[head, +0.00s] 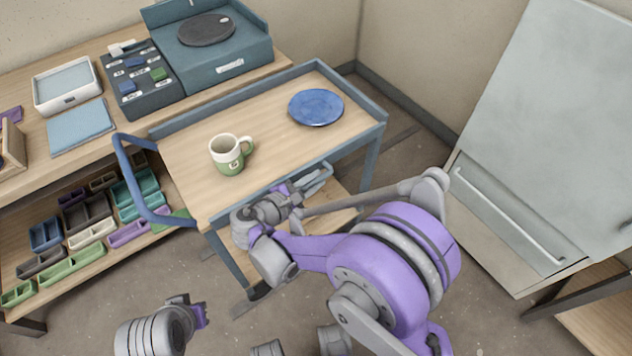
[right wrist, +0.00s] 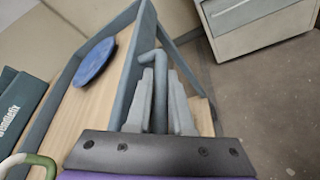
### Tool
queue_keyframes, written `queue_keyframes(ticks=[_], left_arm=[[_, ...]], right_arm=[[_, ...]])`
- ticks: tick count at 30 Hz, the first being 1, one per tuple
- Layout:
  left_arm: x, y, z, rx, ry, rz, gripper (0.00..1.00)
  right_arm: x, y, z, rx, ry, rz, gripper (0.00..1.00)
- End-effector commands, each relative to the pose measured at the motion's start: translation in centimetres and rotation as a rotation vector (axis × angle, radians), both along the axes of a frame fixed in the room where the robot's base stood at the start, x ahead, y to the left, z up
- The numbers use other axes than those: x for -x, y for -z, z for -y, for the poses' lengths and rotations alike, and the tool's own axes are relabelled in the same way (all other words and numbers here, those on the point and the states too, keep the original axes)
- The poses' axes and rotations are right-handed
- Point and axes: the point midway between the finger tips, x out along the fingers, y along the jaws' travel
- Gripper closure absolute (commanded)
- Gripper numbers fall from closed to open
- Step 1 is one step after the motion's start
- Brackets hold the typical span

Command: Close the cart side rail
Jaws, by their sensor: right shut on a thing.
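The cart (head: 285,150) has a wooden top with blue-grey walls along its far sides. My right gripper (head: 306,187) is at this near side. In the right wrist view its fingers (right wrist: 160,105) are shut on the rail's bar (right wrist: 160,88), whose bent end shows beyond the fingertips. The rest of the rail is hidden by my gripper and arm. My left gripper (head: 198,312) is low at the bottom left, away from the cart; its jaws are unclear.
A green and white mug (head: 228,160) and a blue plate (head: 316,106) stand on the cart top. The cart's blue handle (head: 130,180) is at its left end. A workbench (head: 95,125) stands behind, with several bins below. A grey cabinet (head: 520,220) is at right.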

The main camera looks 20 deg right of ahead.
Motion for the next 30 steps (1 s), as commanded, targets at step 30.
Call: queue_keyframes(ticks=[30], left_arm=[[0.00, -0.27, 0.00, 0.000, 0.000, 0.001, 1.00]], right_arm=[[-0.36, -0.22, -0.14, 0.034, 0.000, -0.095, 0.68]])
